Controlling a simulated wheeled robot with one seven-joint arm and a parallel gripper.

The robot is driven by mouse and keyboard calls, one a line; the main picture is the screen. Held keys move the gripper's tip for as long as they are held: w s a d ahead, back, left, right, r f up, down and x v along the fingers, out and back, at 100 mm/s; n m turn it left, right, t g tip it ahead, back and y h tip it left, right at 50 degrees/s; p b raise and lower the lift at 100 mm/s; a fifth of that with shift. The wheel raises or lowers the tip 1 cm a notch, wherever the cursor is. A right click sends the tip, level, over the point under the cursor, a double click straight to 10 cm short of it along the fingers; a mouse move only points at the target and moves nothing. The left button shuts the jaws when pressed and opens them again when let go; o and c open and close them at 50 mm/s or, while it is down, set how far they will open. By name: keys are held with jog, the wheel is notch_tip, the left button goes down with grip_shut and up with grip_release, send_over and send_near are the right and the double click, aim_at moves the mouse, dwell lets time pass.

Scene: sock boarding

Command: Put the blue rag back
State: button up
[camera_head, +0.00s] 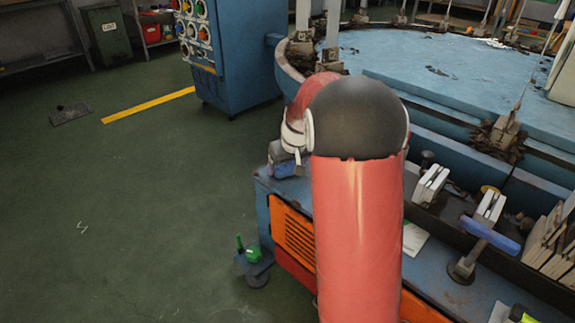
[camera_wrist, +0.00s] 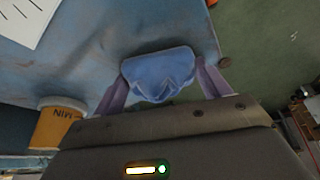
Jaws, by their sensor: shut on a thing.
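In the wrist view the blue rag (camera_wrist: 158,72) is bunched between the two purple-tinted fingers of my gripper (camera_wrist: 161,78), which is shut on it. Behind the rag is the worn blue bench top (camera_wrist: 90,50), close to its edge with the green floor. I cannot tell whether the rag touches the bench. In the head view my red arm hides most of the gripper; a small bluish patch (camera_head: 284,160) shows beside the wrist, over the bench's far left corner, and I cannot tell if it is the rag.
A yellow cup (camera_wrist: 55,125) marked "MIN" and a white sheet (camera_wrist: 25,20) are in the wrist view. In the head view a blue-handled tool (camera_head: 489,235) and white blocks (camera_head: 431,184) stand on the bench's right. A large blue round table (camera_head: 450,75) lies behind.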

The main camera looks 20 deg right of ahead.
jog(key=shift+f, duration=0.1)
jog(key=o, duration=1)
jog(key=shift+c, duration=0.2)
jog(key=shift+r, duration=0.55)
jog(key=p+v, duration=0.2)
jog(key=v, duration=0.9)
jog(key=s+a+r, duration=0.4)
jog(key=s+a, duration=0.4)
jog(key=s, duration=0.5)
jog(key=s+a+f, duration=0.1)
jog(key=s+a, duration=0.1)
jog(key=s, duration=0.5)
jog(key=s+a+f+t, duration=0.1)
jog(key=s+a, duration=0.1)
jog(key=s, duration=0.5)
jog(key=shift+s+f, duration=0.25)
jog(key=shift+f, duration=0.15)
